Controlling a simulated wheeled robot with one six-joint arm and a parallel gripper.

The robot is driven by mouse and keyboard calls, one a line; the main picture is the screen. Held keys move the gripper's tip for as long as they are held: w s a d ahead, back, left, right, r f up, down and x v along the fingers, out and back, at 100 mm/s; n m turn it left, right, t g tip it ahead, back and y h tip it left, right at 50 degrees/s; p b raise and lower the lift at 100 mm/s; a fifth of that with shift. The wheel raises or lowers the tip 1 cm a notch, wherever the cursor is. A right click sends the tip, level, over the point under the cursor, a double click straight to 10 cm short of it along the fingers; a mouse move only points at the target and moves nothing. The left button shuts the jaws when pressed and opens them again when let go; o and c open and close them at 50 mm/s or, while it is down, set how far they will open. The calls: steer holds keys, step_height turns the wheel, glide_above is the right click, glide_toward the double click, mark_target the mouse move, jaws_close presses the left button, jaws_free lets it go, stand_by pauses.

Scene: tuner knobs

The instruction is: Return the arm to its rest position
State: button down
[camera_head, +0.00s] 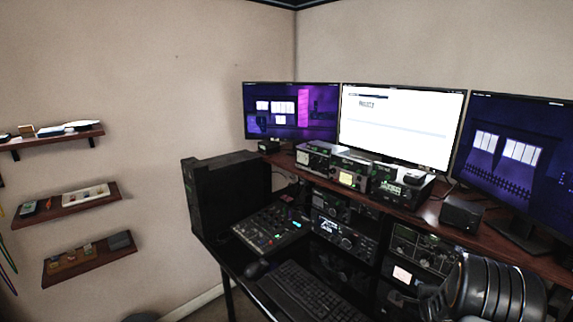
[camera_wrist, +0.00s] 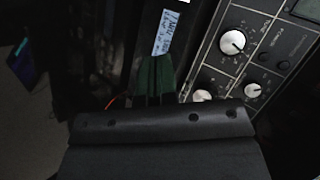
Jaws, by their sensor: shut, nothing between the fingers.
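My gripper (camera_wrist: 155,75) shows in the wrist view as dark green fingers, closed together with nothing between them. Behind the fingers is the wide black wrist housing. Just beyond the fingertips is a small lit display (camera_wrist: 171,32). A dark radio panel with a large white knob (camera_wrist: 232,42) and a smaller white knob (camera_wrist: 252,90) lies to the right of the fingers. Whether the fingers touch anything is too dark to tell. In the head view my dark, rounded arm is at the lower right, in front of the radios; the fingertips cannot be made out there.
The desk holds a keyboard (camera_head: 310,290), a mixer (camera_head: 268,228) and stacked radios (camera_head: 345,235). Three monitors stand on the upper shelf, the white one (camera_head: 400,125) in the middle. A black computer tower (camera_head: 230,195) is on the left. Wall shelves (camera_head: 90,258) hang farther left.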

steer(key=s+a+r+n+g+y, duration=0.1)
steer(key=s+a+r+n+g, duration=0.1)
steer(key=s+a+r+n, duration=0.4)
steer(key=s+a+r+n+g+y, duration=0.1)
steer(key=s+a+r+n+g, duration=0.1)
steer(key=s+a+r+n, duration=0.4)
steer(key=s+a+r+n+g+y, duration=0.2)
steer(key=s+a+r+n, duration=0.5)
steer(key=s+a, duration=0.5)
steer(key=shift+s+a+n, duration=0.15)
steer(key=shift+a+n, duration=0.35)
steer(key=shift+a, duration=1.55)
steer(key=c, duration=1.8)
jaws_free()
steer(key=shift+c, duration=0.2)
